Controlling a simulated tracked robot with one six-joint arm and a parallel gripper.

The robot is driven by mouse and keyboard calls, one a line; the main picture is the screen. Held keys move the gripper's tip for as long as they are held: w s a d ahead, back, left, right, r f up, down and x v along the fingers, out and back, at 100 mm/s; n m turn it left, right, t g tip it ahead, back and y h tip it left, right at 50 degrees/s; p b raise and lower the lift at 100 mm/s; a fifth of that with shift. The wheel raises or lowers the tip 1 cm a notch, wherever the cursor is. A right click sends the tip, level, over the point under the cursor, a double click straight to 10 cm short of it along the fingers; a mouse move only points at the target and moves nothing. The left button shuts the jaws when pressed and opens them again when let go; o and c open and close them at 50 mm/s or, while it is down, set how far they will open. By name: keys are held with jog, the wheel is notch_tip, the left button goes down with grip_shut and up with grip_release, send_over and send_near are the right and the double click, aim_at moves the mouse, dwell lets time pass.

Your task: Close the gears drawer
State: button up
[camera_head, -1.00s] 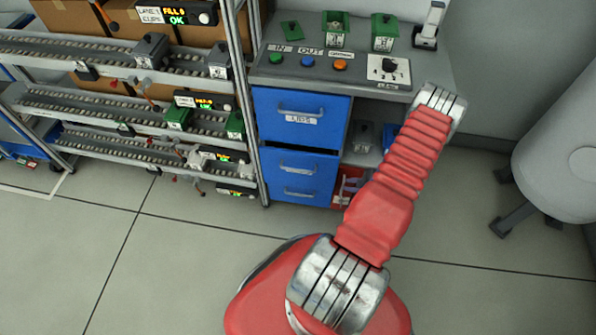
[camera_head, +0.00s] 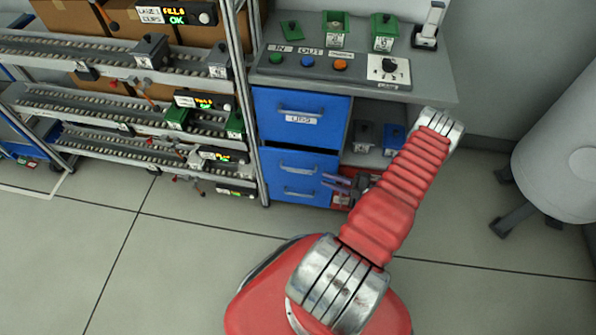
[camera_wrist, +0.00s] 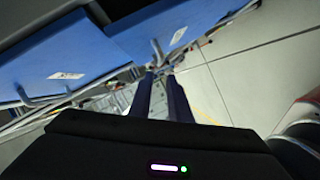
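The blue cabinet under the bench has a large upper drawer front (camera_head: 275,108) with a silver handle and a white label that seems to read LIDS. Blue fronts with handles (camera_head: 298,168) sit below it, past a dark gap. I cannot read a gears label or tell for sure how far each drawer stands out. My gripper (camera_head: 332,183) is beside the right edge of the lower fronts. In the wrist view its fingers (camera_wrist: 161,74) are apart and hold nothing. Two blue fronts with handles and labels show there, one at left (camera_wrist: 85,55) and one at top (camera_wrist: 150,35).
The bench top (camera_head: 435,90) carries a button panel (camera_head: 325,67) and green parts. An open shelf right of the drawers holds a dark bin (camera_head: 363,135) and a blue bin (camera_head: 393,137). A conveyor rack (camera_head: 130,110) stands left. A white cylinder (camera_head: 565,150) stands right. Floor in front is clear.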

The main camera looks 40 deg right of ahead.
aim_at(299, 170)
jog(key=x, duration=1.3)
jog(key=shift+w+a+f, duration=0.15)
jog(key=shift+w+a, duration=0.05)
jog(key=shift+w, duration=0.1)
jog(key=shift+c, duration=0.4)
grip_shut()
